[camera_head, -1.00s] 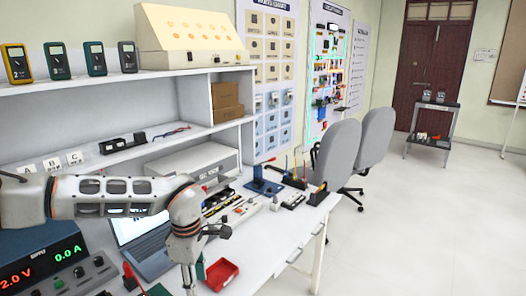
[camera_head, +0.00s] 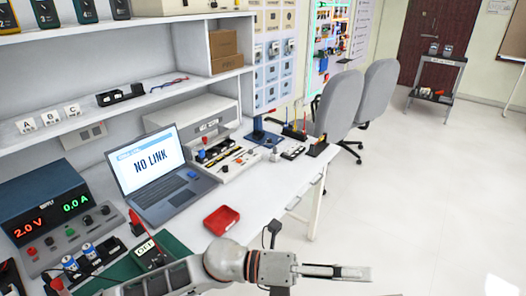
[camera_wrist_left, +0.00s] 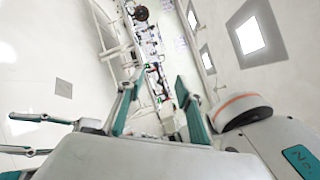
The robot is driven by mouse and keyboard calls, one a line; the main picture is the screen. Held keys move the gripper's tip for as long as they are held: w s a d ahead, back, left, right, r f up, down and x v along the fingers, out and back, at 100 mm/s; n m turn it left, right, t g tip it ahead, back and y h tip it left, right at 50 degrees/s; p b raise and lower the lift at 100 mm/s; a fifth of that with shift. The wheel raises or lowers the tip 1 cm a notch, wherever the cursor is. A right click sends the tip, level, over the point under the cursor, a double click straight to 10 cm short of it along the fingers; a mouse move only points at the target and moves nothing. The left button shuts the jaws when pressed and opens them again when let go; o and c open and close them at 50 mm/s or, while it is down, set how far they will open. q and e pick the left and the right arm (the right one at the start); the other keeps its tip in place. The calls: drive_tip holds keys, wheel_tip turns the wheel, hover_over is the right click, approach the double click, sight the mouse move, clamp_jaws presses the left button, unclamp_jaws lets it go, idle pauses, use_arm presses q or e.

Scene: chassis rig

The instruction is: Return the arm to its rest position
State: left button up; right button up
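My left arm stretches across the bottom of the head view. Its left gripper (camera_head: 335,272) points right, over the floor beyond the bench's front edge. In the left wrist view the two teal-padded fingers of the left gripper (camera_wrist_left: 160,105) stand apart with nothing between them. At the left of that view another teal-tipped gripper shows, my right gripper (camera_wrist_left: 25,135), with its fingers apart and nothing seen between them. The right gripper does not show in the head view.
The white bench (camera_head: 265,205) holds a laptop (camera_head: 160,175) reading NO LINK, a power supply (camera_head: 60,215), a red tray (camera_head: 221,220) and a green mat (camera_head: 175,250). Grey chairs (camera_head: 340,105) stand beyond. The floor (camera_head: 430,190) at right is clear.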

use_arm(q)
drive_tip(key=w+a+n+t, duration=0.6)
drive_tip(key=w+n+t, duration=0.2)
drive_tip(key=n+t, duration=0.65)
drive_tip(key=w+a+f+n+t+y, duration=0.4)
drive_tip(key=a+f+n+y, duration=0.3)
drive_tip(key=a+f+n, duration=0.45)
drive_tip(key=s+a+f+n+g+y, duration=0.2)
drive_tip(key=s+a+f+n+y, duration=0.2)
drive_tip(key=a+f, duration=0.5)
drive_tip(key=s+a+f+n+g+y, duration=0.2)
drive_tip(key=s+a+f+n+y, duration=0.3)
drive_tip(key=s+a+f+n, duration=0.4)
wheel_tip(320, 180, down, 4)
drive_tip(key=shift+s+a+r+n, duration=0.15)
drive_tip(key=shift+s+a+n, duration=0.15)
drive_tip(key=shift+s+a, duration=0.35)
drive_tip(key=shift+g, duration=0.25)
